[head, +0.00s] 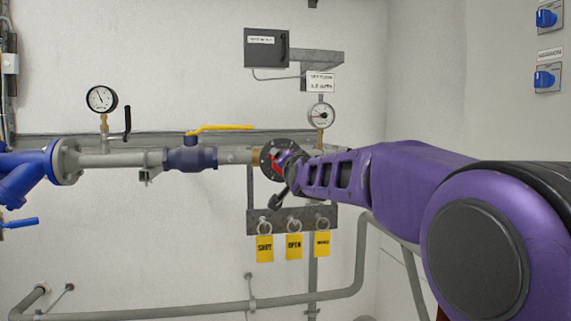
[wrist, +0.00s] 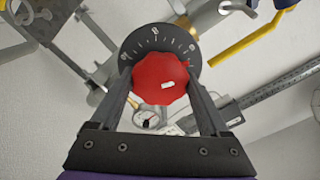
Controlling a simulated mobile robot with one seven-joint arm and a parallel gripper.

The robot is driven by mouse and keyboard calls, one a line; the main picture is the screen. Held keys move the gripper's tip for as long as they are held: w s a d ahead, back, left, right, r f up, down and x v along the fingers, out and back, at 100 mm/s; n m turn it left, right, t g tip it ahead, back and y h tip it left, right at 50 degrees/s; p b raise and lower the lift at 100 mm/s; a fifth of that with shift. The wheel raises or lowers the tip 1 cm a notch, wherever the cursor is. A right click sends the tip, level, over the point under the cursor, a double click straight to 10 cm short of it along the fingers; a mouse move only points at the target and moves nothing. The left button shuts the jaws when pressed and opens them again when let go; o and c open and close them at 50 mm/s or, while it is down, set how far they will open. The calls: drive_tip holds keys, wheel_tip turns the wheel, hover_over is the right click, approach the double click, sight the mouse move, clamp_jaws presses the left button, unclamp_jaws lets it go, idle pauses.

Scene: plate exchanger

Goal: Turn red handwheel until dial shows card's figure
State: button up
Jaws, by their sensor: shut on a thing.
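The red handwheel (wrist: 160,79) sits in front of a round black scale disc (wrist: 133,43) with white marks. My gripper (wrist: 160,85) is shut on the handwheel, one finger on each side. In the head view my gripper (head: 287,168) covers most of the handwheel and part of the disc. A white dial (head: 321,116) with a red needle stands on the pipe just right of the disc. A white card (head: 320,82) hangs above this dial; its print is too small to read surely.
A second gauge (head: 102,99) stands on the pipe at the left. A yellow lever (head: 220,128) sits on a blue valve (head: 191,158). Below my gripper, a grey plate (head: 252,224) carries several yellow tags (head: 264,248). A dark box (head: 266,48) is above.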

drive_tip(key=n, duration=0.5)
drive_tip(key=shift+n, duration=0.4)
idle(0.3)
drive_tip(key=o, duration=1.2)
drive_tip(key=shift+s, duration=0.1)
